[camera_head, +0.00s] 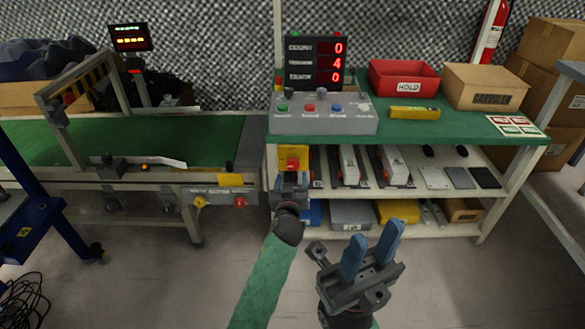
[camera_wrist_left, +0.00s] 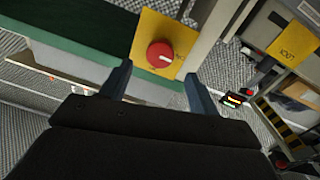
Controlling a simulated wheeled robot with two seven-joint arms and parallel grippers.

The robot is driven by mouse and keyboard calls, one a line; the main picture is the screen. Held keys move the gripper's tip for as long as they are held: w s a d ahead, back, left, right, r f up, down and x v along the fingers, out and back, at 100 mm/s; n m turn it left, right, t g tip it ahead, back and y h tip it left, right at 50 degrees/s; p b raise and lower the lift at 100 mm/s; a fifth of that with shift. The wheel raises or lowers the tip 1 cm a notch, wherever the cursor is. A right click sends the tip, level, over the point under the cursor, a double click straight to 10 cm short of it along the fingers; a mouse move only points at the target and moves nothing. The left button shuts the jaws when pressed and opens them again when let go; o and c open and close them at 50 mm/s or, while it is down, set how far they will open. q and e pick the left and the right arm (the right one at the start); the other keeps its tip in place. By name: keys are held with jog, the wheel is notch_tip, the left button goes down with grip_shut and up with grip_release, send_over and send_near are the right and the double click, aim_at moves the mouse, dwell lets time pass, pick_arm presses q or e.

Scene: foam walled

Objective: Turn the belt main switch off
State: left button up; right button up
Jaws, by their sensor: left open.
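The belt main switch is a red rotary knob (camera_head: 293,163) on a yellow plate (camera_head: 301,151), on the front of the bench frame at the right end of the belt. In the left wrist view the red knob (camera_wrist_left: 160,54) has a pale mark pointing right, and the yellow plate (camera_wrist_left: 178,33) carries small unreadable labels. My left gripper (camera_head: 291,180) is open just in front of the switch, its fingers (camera_wrist_left: 158,88) spread either side of the knob's line; whether they touch is unclear. My right gripper (camera_head: 375,238) is open and empty, lower right, away from the bench.
The green belt (camera_head: 200,145) lies left, with yellow and red buttons (camera_head: 240,201) on its front rail. The bench holds a grey control box (camera_head: 322,122), a counter display (camera_head: 315,62), a red HOLD bin (camera_head: 403,83) and a carton (camera_head: 484,88). Shelves below hold parts. Floor in front is clear.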

aim_at(293, 166)
pick_arm(q)
jog(key=shift+w+d+b, duration=0.2)
jog(key=shift+w+b, duration=0.35)
jog(key=shift+w, duration=2.7)
jog(key=c, duration=1)
